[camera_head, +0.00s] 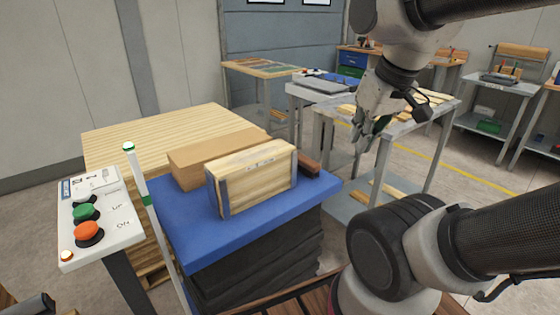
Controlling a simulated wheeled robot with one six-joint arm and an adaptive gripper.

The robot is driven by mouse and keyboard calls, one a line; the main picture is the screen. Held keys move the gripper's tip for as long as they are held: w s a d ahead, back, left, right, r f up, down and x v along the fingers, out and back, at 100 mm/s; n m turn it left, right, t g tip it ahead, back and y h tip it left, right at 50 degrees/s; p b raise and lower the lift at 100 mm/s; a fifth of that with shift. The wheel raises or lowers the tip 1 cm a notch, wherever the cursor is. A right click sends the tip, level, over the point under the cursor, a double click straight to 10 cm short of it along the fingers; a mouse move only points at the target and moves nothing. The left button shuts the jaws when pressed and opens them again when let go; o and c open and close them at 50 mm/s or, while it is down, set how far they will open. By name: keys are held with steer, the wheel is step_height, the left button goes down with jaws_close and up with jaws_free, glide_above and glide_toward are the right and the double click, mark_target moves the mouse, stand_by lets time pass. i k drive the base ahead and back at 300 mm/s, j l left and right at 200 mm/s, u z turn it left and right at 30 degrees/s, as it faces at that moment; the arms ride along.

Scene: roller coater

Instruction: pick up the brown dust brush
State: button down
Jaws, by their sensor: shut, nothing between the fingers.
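The brown dust brush (309,167) appears as a small dark brown block on the blue lift table top (240,228). It lies just right of the pale wooden box with grey-blue ends (252,176), which hides part of it. My gripper (357,155) hangs from my arm at the upper right, pointing down. It is shut and empty. In the picture it is to the right of the brush and higher, apart from it.
A cardboard-brown block (215,155) lies behind the wooden box. A control panel (97,222) with several buttons and a white-green post (142,185) stand at the left. A grey metal table (400,128) with wooden pieces stands behind my gripper.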

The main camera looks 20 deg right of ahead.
mark_target(308, 166)
steer(key=i+l, duration=0.15)
steer(key=l, duration=0.2)
steer(key=i+l, duration=0.2)
steer(key=l, duration=0.2)
steer(key=i+l+z, duration=0.1)
steer(key=l, duration=0.25)
steer(key=i, duration=0.05)
